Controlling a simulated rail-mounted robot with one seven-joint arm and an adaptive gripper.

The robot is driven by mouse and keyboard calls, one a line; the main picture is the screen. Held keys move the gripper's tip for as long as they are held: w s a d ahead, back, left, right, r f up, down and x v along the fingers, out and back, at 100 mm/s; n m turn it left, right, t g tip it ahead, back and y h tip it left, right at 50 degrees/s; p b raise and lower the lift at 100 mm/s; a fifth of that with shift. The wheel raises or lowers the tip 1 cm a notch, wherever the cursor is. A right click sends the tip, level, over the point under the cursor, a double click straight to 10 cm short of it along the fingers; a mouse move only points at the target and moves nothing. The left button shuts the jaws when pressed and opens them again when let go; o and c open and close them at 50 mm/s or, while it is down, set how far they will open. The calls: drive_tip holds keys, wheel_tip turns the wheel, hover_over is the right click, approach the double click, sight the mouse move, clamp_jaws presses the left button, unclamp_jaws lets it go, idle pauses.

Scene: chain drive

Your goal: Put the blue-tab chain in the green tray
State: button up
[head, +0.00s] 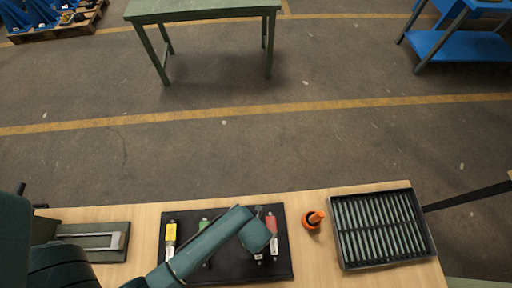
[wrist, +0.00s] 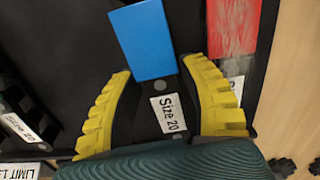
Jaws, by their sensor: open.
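The blue-tab chain shows in the wrist view as a flat blue tab (wrist: 142,38) on a dark body with a white label reading "Size 20" (wrist: 168,113). My gripper (wrist: 156,68) is open, with its yellow ridged fingers on either side of this dark body. I cannot tell whether either finger touches it. In the head view my arm hides the blue tab. A tray with a dark rim and grey-green slats (head: 383,227) lies at the right of the wooden table; it looks like the green tray. No chain shows in it.
On the black mat (head: 279,273) are a yellow tab (head: 171,231), a green tab (head: 203,224) and a red tab (head: 271,222), close to my gripper's right. An orange bottle (head: 313,219) stands between mat and tray. A dark green fixture (head: 95,240) lies at left.

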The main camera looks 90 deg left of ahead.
clamp_jaws()
drive_tip(key=shift+r, duration=0.15)
